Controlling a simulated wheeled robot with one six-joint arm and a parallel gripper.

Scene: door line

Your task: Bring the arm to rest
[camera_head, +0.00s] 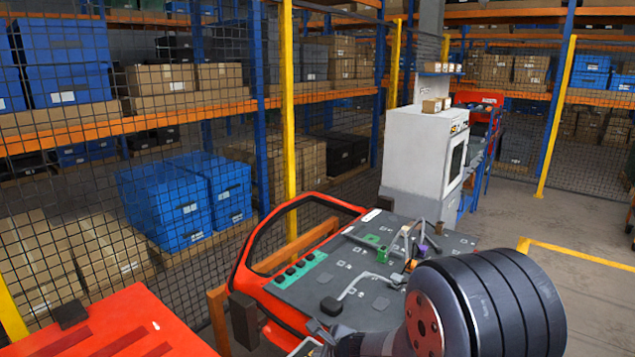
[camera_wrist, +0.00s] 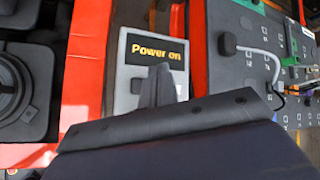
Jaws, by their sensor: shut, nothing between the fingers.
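My gripper (camera_wrist: 160,84) is shut and empty in the wrist view. Its narrow grey fingers point at a small grey box (camera_wrist: 128,85) with a dark screen that reads "Power on" in yellow letters. The fingertips overlap the lower edge of the screen; I cannot tell whether they touch the box. In the head view my arm comes in at the lower right, with a large dark, ribbed joint in front of the door. The fingers are not clear there.
A red car door (camera_head: 239,277) with a grey inner panel (camera_head: 335,257) lies in front of me, carrying cables and clips. A red surface (camera_head: 120,325) is at lower left. A mesh fence with a yellow post (camera_head: 288,110) stands behind. A white machine (camera_head: 415,150) stands beyond.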

